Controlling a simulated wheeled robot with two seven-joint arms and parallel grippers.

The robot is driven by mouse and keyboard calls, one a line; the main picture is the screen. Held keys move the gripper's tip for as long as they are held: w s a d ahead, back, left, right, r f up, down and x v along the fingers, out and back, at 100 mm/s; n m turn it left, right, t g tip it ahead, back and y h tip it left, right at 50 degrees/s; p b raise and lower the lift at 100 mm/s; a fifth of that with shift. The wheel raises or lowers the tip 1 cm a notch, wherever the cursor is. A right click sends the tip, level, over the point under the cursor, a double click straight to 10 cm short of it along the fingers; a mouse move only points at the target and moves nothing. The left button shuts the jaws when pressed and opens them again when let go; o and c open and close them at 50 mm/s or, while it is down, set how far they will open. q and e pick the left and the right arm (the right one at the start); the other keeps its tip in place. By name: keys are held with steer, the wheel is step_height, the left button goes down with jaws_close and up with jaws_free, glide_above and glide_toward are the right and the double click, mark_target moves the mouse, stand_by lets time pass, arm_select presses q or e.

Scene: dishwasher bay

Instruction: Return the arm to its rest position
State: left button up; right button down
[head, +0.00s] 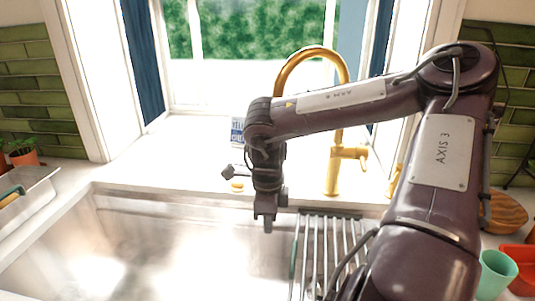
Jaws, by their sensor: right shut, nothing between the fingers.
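My right arm comes in from the lower right and bends over at the top right. Its forearm reaches left in front of the window. My right gripper (265,222) hangs downward at the end of it, shut and empty, over the back right part of the steel sink (160,240). It looks apart from everything around it, though its exact height over the sink is hard to tell. My left gripper is not in view.
A brass faucet (334,165) stands behind the forearm, partly hidden by it. A metal drying rack (318,250) lies beside the gripper. A teal cup (495,274) and an orange container (522,265) stand at the lower right. A tray (38,190) sits at the left.

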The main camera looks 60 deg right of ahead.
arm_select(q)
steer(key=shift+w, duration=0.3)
arm_select(e)
steer(key=shift+w+r, duration=0.1)
steer(key=shift+r, duration=0.55)
